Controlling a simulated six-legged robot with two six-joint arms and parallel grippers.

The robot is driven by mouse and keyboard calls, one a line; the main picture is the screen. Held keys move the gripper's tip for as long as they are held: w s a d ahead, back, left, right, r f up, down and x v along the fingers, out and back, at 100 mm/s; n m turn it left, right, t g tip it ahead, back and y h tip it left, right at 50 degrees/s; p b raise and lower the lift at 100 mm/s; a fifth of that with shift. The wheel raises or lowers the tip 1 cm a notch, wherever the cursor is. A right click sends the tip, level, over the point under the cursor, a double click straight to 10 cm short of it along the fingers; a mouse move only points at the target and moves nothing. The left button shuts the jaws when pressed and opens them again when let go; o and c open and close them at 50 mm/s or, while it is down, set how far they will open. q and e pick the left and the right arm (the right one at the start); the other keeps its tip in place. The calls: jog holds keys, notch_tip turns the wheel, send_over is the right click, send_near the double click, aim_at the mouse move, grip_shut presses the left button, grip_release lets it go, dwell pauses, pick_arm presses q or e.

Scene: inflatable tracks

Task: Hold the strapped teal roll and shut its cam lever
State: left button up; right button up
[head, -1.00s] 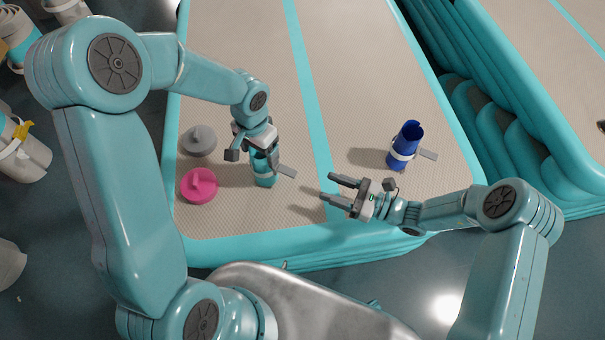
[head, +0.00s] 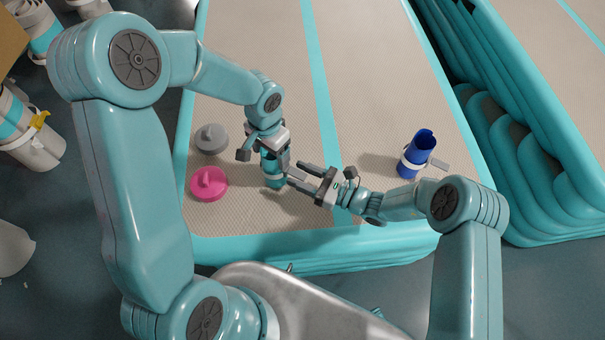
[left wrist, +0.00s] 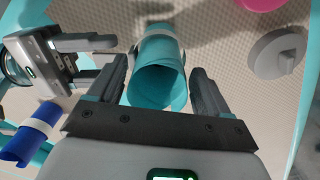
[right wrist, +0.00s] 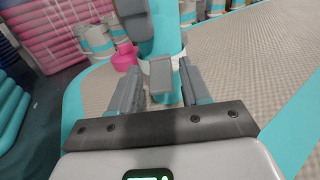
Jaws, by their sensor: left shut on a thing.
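The teal roll (head: 273,180) stands upright on the inflatable track; it also shows in the left wrist view (left wrist: 155,88), with a pale strap (left wrist: 160,32) around it. My left gripper (head: 272,150) is shut on the roll's upper part from above. The grey cam lever (right wrist: 160,76) sticks out from the roll toward my right gripper. My right gripper (right wrist: 160,88) is open, low beside the roll, its fingers on either side of the lever's tab. I cannot tell whether they touch it. In the head view the lever is mostly hidden by the right fingers.
A pink cap (head: 209,184) and a grey cap (head: 211,138) lie left of the roll. A blue strapped roll (head: 417,155) with its lever sticking out stands at the right. The track's teal edge (head: 300,250) is nearest me. The track beyond the rolls is clear.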

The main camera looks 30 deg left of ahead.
grip_shut()
jog(key=shift+f+y, duration=0.25)
jog(key=shift+y, duration=0.55)
jog(key=shift+o, duration=1.2)
grip_release()
jog(key=d, duration=0.4)
jog(key=d+f, duration=0.1)
jog(key=d, duration=0.7)
jog(key=shift+f, duration=0.25)
